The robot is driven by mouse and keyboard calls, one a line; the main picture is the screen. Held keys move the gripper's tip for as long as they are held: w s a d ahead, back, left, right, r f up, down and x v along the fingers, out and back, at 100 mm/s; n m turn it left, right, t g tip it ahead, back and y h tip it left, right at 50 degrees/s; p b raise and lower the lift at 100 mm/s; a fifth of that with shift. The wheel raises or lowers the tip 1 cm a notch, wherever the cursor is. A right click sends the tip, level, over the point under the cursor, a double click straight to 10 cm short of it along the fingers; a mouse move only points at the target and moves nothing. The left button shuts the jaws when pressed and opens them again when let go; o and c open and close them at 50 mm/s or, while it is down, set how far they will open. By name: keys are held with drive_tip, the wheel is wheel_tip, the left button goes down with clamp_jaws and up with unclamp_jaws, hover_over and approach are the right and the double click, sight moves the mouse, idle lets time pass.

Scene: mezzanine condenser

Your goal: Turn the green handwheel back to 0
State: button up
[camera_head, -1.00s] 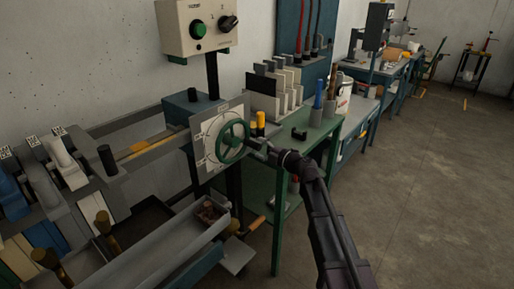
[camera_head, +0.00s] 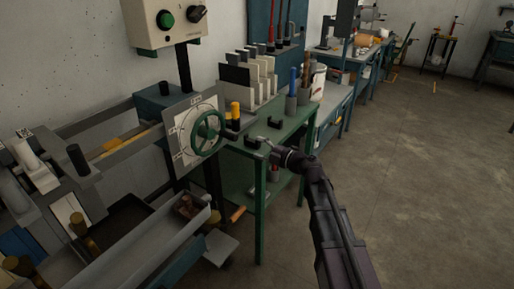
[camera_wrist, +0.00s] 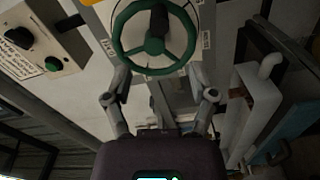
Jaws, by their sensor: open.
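The green handwheel (camera_head: 208,131) is mounted on a white square dial plate (camera_head: 181,152) at the end of the grey machine. In the wrist view the handwheel (camera_wrist: 154,46) shows its rim, spokes and a dark grip sticking out; its top is cut off. The marks on the plate are too small to read. My gripper (camera_head: 266,146) is to the right of the wheel, apart from it. In the wrist view my gripper (camera_wrist: 160,78) has its two fingers spread, with nothing between them, and the wheel lies beyond.
A control box (camera_head: 164,20) with a green button and black knob hangs above the wheel. A green table (camera_head: 268,157) with dark blocks and tools stands behind my gripper. A grey trough (camera_head: 150,245) lies below the wheel. The floor to the right is clear.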

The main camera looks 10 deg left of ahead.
drive_tip(key=shift+f, duration=0.25)
drive_tip(key=c, duration=0.7)
drive_tip(key=shift+w+a+f+t+h+b, duration=0.15)
drive_tip(key=shift+f+t+h+b, duration=0.15)
drive_tip(key=shift+f+b, duration=0.15)
clamp_jaws()
drive_tip(key=w+a+f+m+t+h+b, duration=0.1)
drive_tip(key=w+f+t+h+b, duration=0.1)
drive_tip(key=f+t+h+b, duration=0.35)
drive_tip(key=w+a+f+m+t+h+b, duration=0.1)
drive_tip(key=w+f+t+h+b, duration=0.15)
drive_tip(key=f+b, duration=0.55)
drive_tip(key=s+a+r+n+t+y+b, duration=0.3)
drive_tip(key=s+a+n+y+b, duration=0.4)
drive_tip(key=s, duration=0.3)
drive_tip(key=shift+s+a+t+y+b, duration=0.15)
drive_tip(key=shift+s+t+y+b, duration=0.15)
drive_tip(key=shift+t+b, duration=0.5)
